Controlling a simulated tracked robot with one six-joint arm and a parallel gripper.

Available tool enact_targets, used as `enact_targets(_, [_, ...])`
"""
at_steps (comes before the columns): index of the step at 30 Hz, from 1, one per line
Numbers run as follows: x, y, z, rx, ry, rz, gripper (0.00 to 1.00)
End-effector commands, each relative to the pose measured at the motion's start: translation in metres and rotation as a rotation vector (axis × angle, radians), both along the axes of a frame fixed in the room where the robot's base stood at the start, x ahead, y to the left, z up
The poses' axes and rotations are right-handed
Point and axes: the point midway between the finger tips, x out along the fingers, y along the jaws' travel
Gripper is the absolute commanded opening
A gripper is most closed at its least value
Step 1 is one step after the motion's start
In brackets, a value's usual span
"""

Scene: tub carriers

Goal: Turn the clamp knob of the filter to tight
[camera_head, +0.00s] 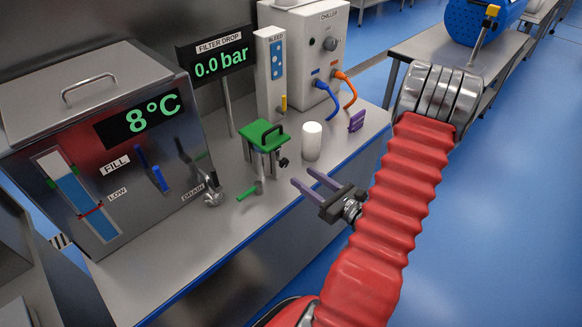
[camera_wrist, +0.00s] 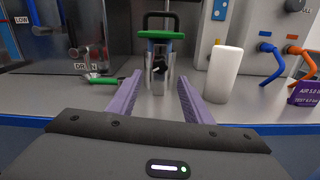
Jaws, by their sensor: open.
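The filter (camera_head: 265,138) stands on the steel bench, with a green lid, a black carry handle and a metal body. Its black clamp knob (camera_head: 283,162) sticks out on the side toward my gripper. The knob also shows in the wrist view (camera_wrist: 160,68), centred between the fingers; its exact setting is too small to tell. My gripper (camera_head: 301,176) is open and empty, its two purple-grey fingers pointing at the filter from the bench's front edge. In the wrist view the fingers (camera_wrist: 159,82) lie on either side of the filter's line, short of it. Nothing touches the knob.
A white cylinder (camera_head: 312,141) stands close to the right of the filter, with a purple tag (camera_head: 357,121) beyond it. A green-handled lever (camera_head: 247,192) sits low in front. The steel tank (camera_head: 60,95) is left, the chiller (camera_head: 310,50) behind. The display (camera_head: 216,54) reads 0.0 bar.

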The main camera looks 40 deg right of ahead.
Motion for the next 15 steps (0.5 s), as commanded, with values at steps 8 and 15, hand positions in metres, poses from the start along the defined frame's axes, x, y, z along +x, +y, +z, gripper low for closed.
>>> enact_targets(8, [0.032,0.002,0.000,-0.001,0.000,0.004,0.45])
enact_targets(15, [0.059,0.003,0.000,-0.001,0.000,0.004,0.45])
